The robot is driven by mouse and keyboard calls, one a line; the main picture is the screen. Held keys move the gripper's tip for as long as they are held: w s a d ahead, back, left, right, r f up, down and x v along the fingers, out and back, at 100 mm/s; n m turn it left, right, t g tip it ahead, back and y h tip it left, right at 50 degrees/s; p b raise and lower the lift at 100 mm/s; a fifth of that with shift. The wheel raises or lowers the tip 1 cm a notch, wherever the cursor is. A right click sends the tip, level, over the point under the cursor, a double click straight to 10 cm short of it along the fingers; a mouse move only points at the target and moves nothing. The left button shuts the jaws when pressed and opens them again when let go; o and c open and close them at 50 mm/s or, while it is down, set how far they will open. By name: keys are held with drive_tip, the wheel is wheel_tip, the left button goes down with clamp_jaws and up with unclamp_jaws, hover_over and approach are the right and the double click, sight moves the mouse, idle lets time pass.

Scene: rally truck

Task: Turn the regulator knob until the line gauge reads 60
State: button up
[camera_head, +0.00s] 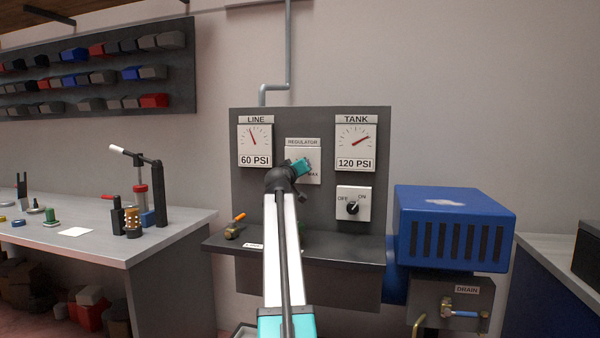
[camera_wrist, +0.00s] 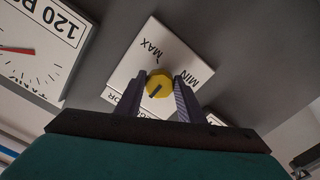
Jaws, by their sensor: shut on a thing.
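The line gauge (camera_head: 254,140) hangs at the upper left of the grey panel, with its red needle tilted left of upright and its display reading 60 PSI. The regulator plate (camera_head: 296,172) is right of it and partly hidden behind my arm. In the wrist view the regulator knob (camera_wrist: 159,84) is yellow with a dark pointer mark, on a white plate marked MIN and MAX. My gripper (camera_wrist: 158,92) has one finger on each side of the knob and is shut on it. It also shows in the head view (camera_head: 303,167), at the regulator plate.
The tank gauge (camera_head: 356,141) reads 120 PSI, with an OFF/ON switch (camera_head: 353,205) below it. A blue compressor box (camera_head: 452,228) stands right of the panel. A shelf (camera_head: 345,248) juts out below, with a small brass fitting (camera_head: 232,231) on its left. A workbench (camera_head: 120,245) stands at left.

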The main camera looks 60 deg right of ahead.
drive_tip(key=shift+f, duration=0.1)
drive_tip(key=o, duration=1.1)
drive_tip(key=shift+c, duration=0.2)
drive_tip(key=shift+a, duration=0.1)
drive_tip(key=v, duration=1.3)
drive_tip(key=shift+a+p, duration=0.3)
drive_tip(key=shift+p, duration=0.1)
drive_tip(key=shift+s, duration=0.2)
